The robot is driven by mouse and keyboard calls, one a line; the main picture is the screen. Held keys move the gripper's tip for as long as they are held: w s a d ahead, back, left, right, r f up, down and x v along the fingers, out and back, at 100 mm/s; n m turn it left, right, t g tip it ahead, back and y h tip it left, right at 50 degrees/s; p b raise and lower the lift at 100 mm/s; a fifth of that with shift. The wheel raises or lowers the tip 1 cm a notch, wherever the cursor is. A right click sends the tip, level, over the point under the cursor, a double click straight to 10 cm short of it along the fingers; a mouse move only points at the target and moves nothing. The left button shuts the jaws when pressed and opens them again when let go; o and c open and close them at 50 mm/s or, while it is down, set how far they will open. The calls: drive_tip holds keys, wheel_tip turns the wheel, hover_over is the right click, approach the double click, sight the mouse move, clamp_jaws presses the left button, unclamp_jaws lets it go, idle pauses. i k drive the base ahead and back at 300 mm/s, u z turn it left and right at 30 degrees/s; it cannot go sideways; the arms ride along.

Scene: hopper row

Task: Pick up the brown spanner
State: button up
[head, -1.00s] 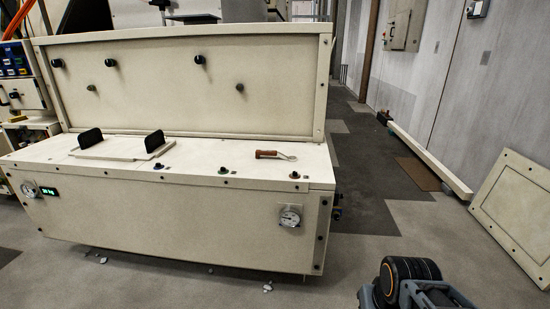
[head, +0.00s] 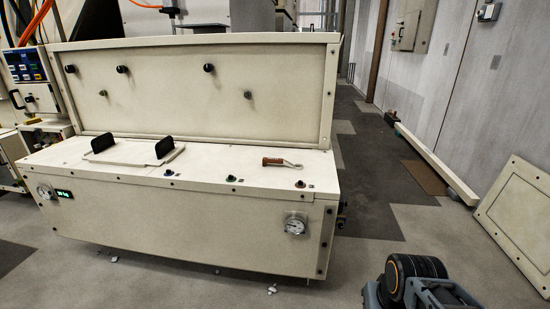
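The brown spanner (head: 281,163) lies flat on the cream top of the hopper cabinet (head: 180,217), near its right end. Its brown handle points left and its pale metal end points right. Part of my arm, dark with an orange-marked joint, shows at the bottom right, well apart from the spanner. My gripper's fingers are not visible.
A lid with two black handles (head: 132,152) sits on the cabinet's left part. Small knobs stand along the top's front edge. A gauge (head: 295,224) is on the front face. A panel (head: 520,222) leans at the far right.

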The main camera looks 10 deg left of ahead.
sight(266, 160)
drive_tip(key=u, duration=0.45)
drive_tip(key=i, duration=0.65)
drive_tip(key=u, duration=0.5)
